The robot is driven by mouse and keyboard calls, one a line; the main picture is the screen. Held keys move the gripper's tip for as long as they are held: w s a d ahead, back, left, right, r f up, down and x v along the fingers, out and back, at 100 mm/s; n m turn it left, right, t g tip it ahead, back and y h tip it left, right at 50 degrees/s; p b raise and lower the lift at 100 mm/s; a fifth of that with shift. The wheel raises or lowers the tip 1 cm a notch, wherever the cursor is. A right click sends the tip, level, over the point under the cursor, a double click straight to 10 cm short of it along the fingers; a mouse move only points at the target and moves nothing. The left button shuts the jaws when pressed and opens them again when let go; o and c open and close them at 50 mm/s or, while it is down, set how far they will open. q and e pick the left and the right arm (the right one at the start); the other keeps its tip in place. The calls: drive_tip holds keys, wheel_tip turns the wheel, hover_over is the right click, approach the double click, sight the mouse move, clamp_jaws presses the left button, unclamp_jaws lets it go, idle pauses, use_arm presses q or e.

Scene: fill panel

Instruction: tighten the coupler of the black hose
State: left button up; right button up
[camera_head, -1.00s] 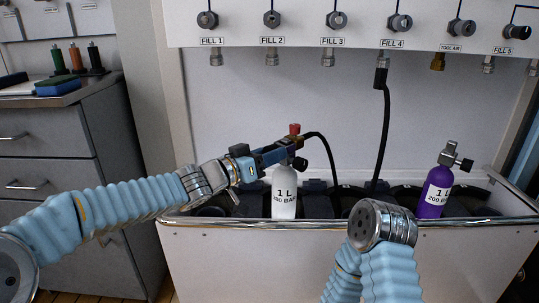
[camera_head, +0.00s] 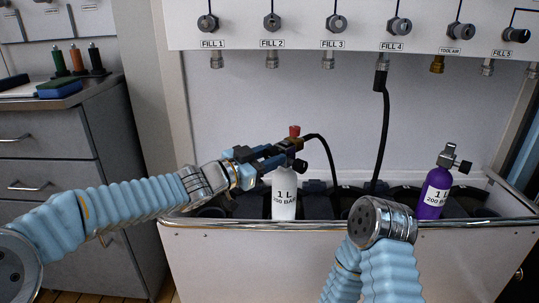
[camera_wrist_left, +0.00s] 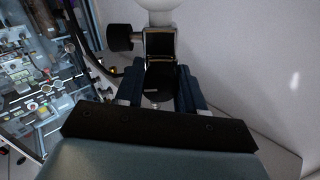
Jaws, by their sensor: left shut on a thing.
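The black hose (camera_head: 384,125) hangs from the fitting under FILL 4 and drops behind the trough's front edge. A black hose section (camera_head: 328,152) arches up to the valve of the white 1 L cylinder (camera_head: 284,192), which stands upright in the trough. My left gripper (camera_head: 284,150) is at that valve, below its red knob (camera_head: 294,131), and shut on the black coupler. In the left wrist view the coupler (camera_wrist_left: 160,82) sits between the two dark blue fingers. The fingers partly hide the coupler in the head view. My right arm shows at lower centre, but its gripper is out of view.
A purple 1 L cylinder (camera_head: 435,192) with a black-knobbed valve stands to the right. The trough's metal front rim (camera_head: 330,224) runs below the cylinders. The panel above carries several fill valves. A grey cabinet (camera_head: 50,165) stands at left.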

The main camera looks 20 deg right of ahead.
use_arm(q)
drive_tip(key=m, duration=0.3)
drive_tip(key=shift+m, duration=0.3)
drive_tip(key=m+b, duration=0.1)
drive_tip(key=m, duration=0.3)
drive_tip(key=shift+w, duration=0.1)
drive_tip(key=m+b, duration=0.2)
drive_tip(key=m, duration=0.2)
drive_tip(key=shift+m+t, duration=0.3)
drive_tip(key=shift+m, duration=0.1)
drive_tip(key=m+b, duration=0.2)
drive_tip(key=m, duration=0.2)
drive_tip(key=shift+y, duration=0.3)
drive_tip(key=m+b, duration=0.3)
drive_tip(key=m, duration=0.2)
drive_tip(key=shift+r+m+t, duration=0.1)
drive_tip(key=shift+m+t, duration=0.2)
drive_tip(key=m+b, duration=0.3)
drive_tip(key=m, duration=0.2)
drive_tip(key=m+b, duration=0.1)
drive_tip(key=m, duration=0.2)
drive_tip(key=shift+r+m, duration=0.15)
drive_tip(key=shift+m, duration=1.75)
